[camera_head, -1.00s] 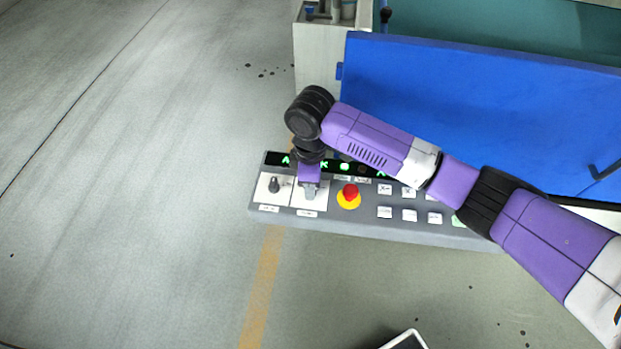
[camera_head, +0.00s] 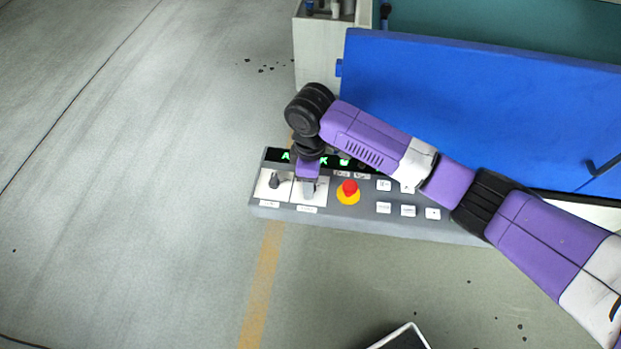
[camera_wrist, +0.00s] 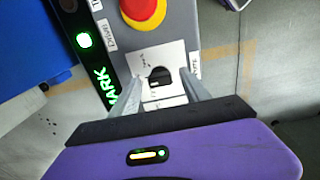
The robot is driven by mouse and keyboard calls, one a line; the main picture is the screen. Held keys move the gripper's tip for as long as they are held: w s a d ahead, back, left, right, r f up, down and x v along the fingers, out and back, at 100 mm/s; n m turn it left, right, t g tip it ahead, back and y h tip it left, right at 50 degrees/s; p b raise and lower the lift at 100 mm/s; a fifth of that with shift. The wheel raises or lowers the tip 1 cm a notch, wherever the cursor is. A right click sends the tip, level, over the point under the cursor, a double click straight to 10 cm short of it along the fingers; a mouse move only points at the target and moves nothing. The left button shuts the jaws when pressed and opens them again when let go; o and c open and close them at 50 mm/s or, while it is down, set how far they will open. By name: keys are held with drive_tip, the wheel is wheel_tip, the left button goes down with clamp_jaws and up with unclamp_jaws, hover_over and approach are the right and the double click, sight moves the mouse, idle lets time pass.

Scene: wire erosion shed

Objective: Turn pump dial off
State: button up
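The control panel (camera_head: 365,220) has two dials on white plates at its left end. One dial (camera_head: 274,181) stands clear of my gripper. My gripper (camera_head: 308,190) points down over the other plate and hides its dial in the head view. In the wrist view a black dial (camera_wrist: 158,74) shows between the two finger ends of my gripper (camera_wrist: 160,78). The fingers are apart, one on each side of the dial, with gaps visible. I cannot tell whether their tips reach down beside it. The plate labels are too small to read surely.
A red emergency button on a yellow base (camera_head: 348,190) sits right of my gripper, also close in the wrist view (camera_wrist: 143,8). A green-lit display (camera_head: 325,161) runs behind the dials. A blue panel (camera_head: 470,110) rises behind. The floor to the left is free.

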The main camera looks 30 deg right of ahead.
drive_tip(key=shift+r+b, duration=0.45)
drive_tip(key=shift+r, duration=3.45)
